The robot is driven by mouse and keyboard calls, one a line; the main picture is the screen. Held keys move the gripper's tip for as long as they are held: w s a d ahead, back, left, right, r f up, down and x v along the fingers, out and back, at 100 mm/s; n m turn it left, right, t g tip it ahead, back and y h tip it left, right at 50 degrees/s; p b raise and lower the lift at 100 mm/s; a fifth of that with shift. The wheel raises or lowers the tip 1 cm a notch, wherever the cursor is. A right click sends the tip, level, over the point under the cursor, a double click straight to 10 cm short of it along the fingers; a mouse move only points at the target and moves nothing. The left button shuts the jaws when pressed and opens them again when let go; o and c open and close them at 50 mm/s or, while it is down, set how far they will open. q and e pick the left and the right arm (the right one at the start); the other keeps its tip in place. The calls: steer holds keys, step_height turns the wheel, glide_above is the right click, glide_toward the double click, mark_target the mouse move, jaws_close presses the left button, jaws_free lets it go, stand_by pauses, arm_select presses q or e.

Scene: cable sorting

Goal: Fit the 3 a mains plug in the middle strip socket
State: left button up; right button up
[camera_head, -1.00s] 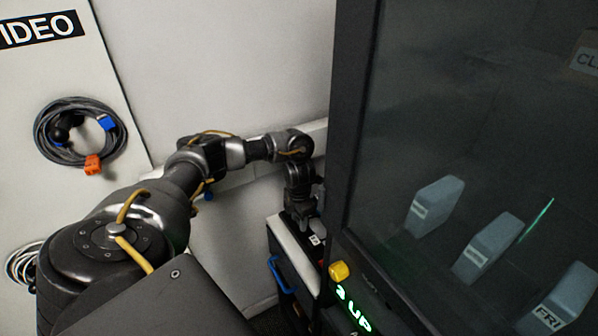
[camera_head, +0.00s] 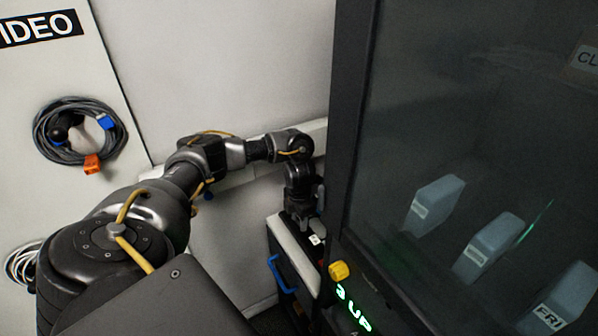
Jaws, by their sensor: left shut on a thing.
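My left arm reaches in from the left, and its left gripper (camera_head: 303,216) points down beside the dark cabinet's left edge, just above a white-topped unit. The fingers are small and dark at this distance. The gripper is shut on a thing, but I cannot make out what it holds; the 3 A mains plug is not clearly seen. The middle strip socket cannot be told apart here. My right gripper is not in view.
A dark glass-fronted cabinet (camera_head: 345,130) fills the right, with pale labelled blocks (camera_head: 488,242) behind the glass. A yellow knob (camera_head: 339,271) sits on its lower edge. The white-topped unit (camera_head: 290,240) has a blue handle (camera_head: 275,270). A coiled cable (camera_head: 45,128) hangs on the left panel.

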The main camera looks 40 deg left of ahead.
arm_select(q)
steer(key=shift+f+b, duration=1.25)
steer(key=shift+f, duration=0.2)
stand_by(1.7)
steer(key=o, duration=1.1)
steer(key=shift+o, duration=0.4)
steer(key=o, duration=0.4)
steer(key=shift+r+p, duration=3.3)
steer(key=shift+r, duration=0.3)
steer(key=shift+s+f, duration=0.1)
